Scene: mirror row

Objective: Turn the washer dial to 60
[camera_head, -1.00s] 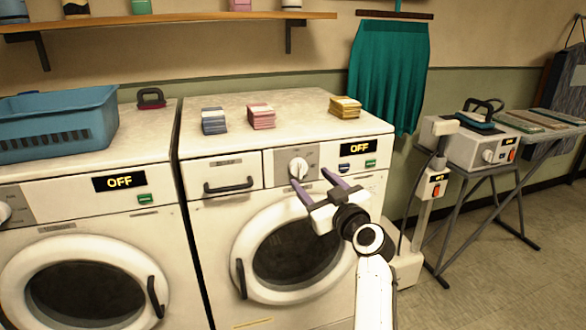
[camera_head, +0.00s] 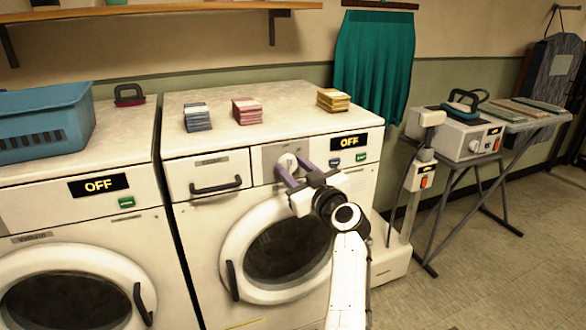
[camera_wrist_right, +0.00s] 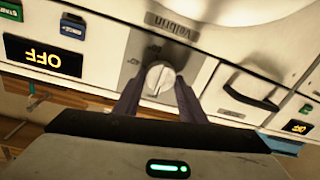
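The washer (camera_head: 185,235) has a round white dial (camera_head: 287,161) on a grey panel, and its display (camera_head: 349,142) reads OFF. My right gripper (camera_head: 292,166) is at the dial, with its two purple-grey fingers apart. In the right wrist view the dial (camera_wrist_right: 158,79) sits between the tips of the open gripper (camera_wrist_right: 157,84), with a small gap on each side. The numbers around the dial are too small to read. My left gripper is not in view.
A drawer handle (camera_head: 216,186) is left of the dial, and the round door (camera_head: 245,262) is below. Blue and green buttons are to the right. A second washer (camera_head: 60,215) with a blue basket (camera_head: 40,125) stands left. A steamer (camera_head: 390,262) stands close on the right.

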